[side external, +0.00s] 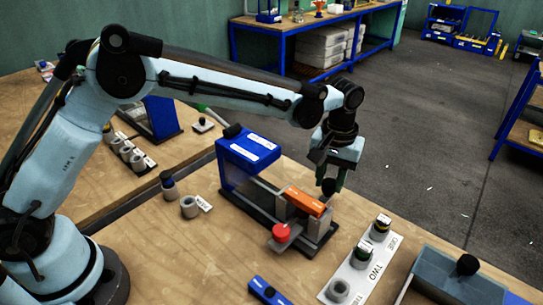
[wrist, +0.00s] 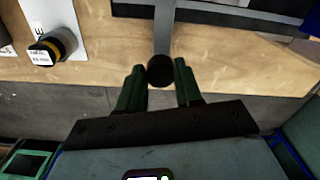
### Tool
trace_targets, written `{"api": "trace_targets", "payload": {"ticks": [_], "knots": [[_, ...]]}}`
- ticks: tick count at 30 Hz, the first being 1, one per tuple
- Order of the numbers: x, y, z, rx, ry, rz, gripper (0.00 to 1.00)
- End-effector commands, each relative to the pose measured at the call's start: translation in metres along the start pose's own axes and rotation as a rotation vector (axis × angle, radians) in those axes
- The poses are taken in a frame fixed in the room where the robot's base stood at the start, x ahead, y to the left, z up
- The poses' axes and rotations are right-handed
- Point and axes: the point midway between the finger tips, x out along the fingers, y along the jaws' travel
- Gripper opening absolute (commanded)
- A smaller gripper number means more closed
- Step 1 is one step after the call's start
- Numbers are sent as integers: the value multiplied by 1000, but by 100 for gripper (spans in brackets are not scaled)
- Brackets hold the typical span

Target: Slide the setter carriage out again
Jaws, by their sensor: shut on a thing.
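The press (side external: 245,160) has a blue head at the left end of a dark base on the wooden bench. Towards the base's right end are grey uprights with an orange labelled block (side external: 305,200) and a red knob (side external: 281,232) at the front. I take this as the setter carriage, but cannot tell its exact outline. My gripper (side external: 332,183) is at the right end of the press, pointing down, shut on a round black knob (side external: 328,187). In the wrist view the knob (wrist: 160,70) sits between the green fingers (wrist: 160,83), with a grey rod running from it towards the press.
A white labelled board (side external: 359,270) with several grey cups and capped pieces lies right of the press. A grey-blue tray (side external: 455,275) with a black knob is beyond it. A blue piece (side external: 268,290) lies in front. Beyond the bench edge is open floor.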

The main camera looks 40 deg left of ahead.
Motion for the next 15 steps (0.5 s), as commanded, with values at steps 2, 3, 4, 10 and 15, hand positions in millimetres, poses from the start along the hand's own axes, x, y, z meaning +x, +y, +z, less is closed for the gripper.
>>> {"api": "trace_targets", "payload": {"ticks": [2,3,4,10,15], "knots": [[-1,6,1,7,4,15,0],[-1,7,1,8,4,16,0],[-1,7,1,8,3,16,0],[0,6,2,8,2,16,60],[0,5,1,6,2,13,60]]}}
